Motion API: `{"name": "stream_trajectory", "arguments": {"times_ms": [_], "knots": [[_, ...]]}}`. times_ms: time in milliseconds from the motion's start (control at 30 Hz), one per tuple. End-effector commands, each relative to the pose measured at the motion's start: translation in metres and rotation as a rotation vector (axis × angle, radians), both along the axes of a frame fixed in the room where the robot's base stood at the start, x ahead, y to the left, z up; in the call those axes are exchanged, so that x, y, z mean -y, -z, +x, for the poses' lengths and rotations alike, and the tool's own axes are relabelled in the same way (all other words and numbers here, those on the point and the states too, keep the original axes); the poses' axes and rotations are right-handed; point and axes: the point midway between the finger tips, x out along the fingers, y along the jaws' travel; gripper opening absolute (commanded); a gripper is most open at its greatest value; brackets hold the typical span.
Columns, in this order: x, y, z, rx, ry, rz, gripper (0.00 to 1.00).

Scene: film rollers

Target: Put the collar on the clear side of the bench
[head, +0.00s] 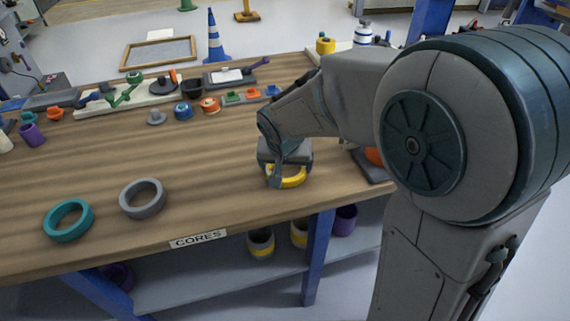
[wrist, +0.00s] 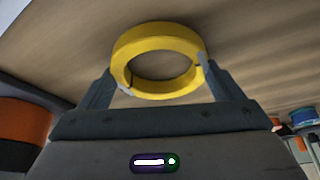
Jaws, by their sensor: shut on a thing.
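A yellow ring (head: 291,182), which looks like the collar, is at the front right part of the wooden bench (head: 215,155). My gripper (head: 286,176) is shut on it from above. In the wrist view the yellow ring (wrist: 160,37) sits between the two fingers of my gripper (wrist: 166,74), with a fingertip on each side of its band. Bare wood shows behind it. I cannot tell whether the ring touches the bench top. My gripper hides part of the ring in the head view.
A teal ring (head: 69,220) and a grey ring (head: 142,198) lie at the front left. Small parts, including a blue roll (head: 183,111), line the back. A "CORES" label (head: 198,239) marks the front edge. An orange thing (head: 374,156) is right of my gripper. The middle is bare.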

Motion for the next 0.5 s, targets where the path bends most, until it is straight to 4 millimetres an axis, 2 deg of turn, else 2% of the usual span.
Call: {"name": "stream_trajectory", "arguments": {"times_ms": [167, 200, 233, 500], "knots": [[0.0001, 0.0040, 0.0001, 0.000, 0.001, 0.000, 0.63], [0.0001, 0.0027, 0.0001, 0.000, 0.000, 0.000, 0.95], [0.0001, 0.0023, 0.0001, 0.000, 0.000, 0.000, 1.00], [0.0001, 0.0000, 0.0000, 0.000, 0.000, 0.000, 1.00]]}}
